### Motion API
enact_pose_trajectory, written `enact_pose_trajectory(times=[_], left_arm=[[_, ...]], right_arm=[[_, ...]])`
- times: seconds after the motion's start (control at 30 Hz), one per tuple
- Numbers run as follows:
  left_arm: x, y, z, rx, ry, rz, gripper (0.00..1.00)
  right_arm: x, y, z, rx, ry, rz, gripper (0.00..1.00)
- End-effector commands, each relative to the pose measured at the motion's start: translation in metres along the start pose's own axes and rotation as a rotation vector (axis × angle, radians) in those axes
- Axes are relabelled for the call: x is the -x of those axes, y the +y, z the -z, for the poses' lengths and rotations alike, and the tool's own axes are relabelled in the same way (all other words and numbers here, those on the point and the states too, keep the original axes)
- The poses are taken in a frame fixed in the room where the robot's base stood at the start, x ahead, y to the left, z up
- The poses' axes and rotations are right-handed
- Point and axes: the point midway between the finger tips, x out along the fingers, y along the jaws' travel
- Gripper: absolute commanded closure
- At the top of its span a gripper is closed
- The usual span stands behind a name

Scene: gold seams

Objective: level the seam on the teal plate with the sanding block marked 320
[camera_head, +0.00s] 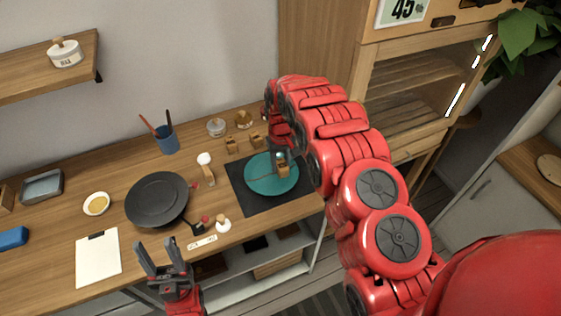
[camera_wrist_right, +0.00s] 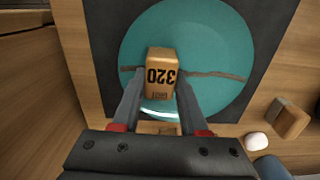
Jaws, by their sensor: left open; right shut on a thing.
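The teal plate (camera_head: 262,181) lies on a dark mat (camera_head: 243,198) on the wooden bench. It also shows in the right wrist view (camera_wrist_right: 215,40), with a brown seam (camera_wrist_right: 215,74) running across it. My right gripper (camera_wrist_right: 160,100) is shut on the sanding block marked 320 (camera_wrist_right: 161,58). The block is over the plate's middle, in line with the seam; I cannot tell whether it touches the plate. In the head view the block (camera_head: 283,170) is partly hidden by the gripper (camera_head: 281,156). My left gripper (camera_head: 161,258) is open and empty at the bench's front edge.
A dark round plate (camera_head: 157,200) lies left of the mat. Two other small blocks (camera_head: 231,144) (camera_head: 256,139) stand behind the mat. A blue cup (camera_head: 167,139) with tools, a yellow-filled bowl (camera_head: 96,204), a clipboard (camera_head: 98,258) and a white-knobbed tool (camera_head: 205,168) are also on the bench.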

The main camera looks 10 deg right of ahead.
Motion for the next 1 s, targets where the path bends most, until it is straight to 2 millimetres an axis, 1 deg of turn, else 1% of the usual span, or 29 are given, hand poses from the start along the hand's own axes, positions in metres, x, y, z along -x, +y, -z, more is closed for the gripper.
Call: enact_pose_trajectory(times=[0.03, 0.1, 0.2, 0.37, 0.6, 0.77, 1.0], left_arm=[[0.006, 0.000, -0.001, 0.000, 0.000, 0.000, 0.50], [0.009, 0.001, -0.002, 0.000, 0.000, 0.000, 0.50], [0.010, 0.001, -0.002, 0.000, 0.000, 0.000, 0.50], [0.007, 0.000, -0.001, 0.000, 0.000, 0.000, 0.50], [0.017, 0.001, -0.003, 0.000, 0.000, 0.000, 0.50], [0.014, 0.001, -0.002, 0.000, 0.000, 0.000, 0.50], [0.017, 0.001, -0.003, 0.000, 0.000, 0.000, 0.50]], right_arm=[[-0.004, 0.000, 0.002, 0.000, 0.002, 0.000, 1.00], [-0.004, 0.000, 0.006, 0.000, 0.003, 0.000, 1.00], [-0.001, 0.000, 0.008, 0.000, 0.004, 0.000, 1.00], [0.001, 0.000, 0.001, 0.000, -0.001, 0.000, 1.00], [-0.003, 0.001, 0.006, 0.000, 0.003, 0.000, 1.00], [0.000, 0.000, 0.001, 0.000, 0.001, 0.000, 1.00], [-0.003, -0.001, -0.004, 0.000, 0.002, 0.000, 1.00]])
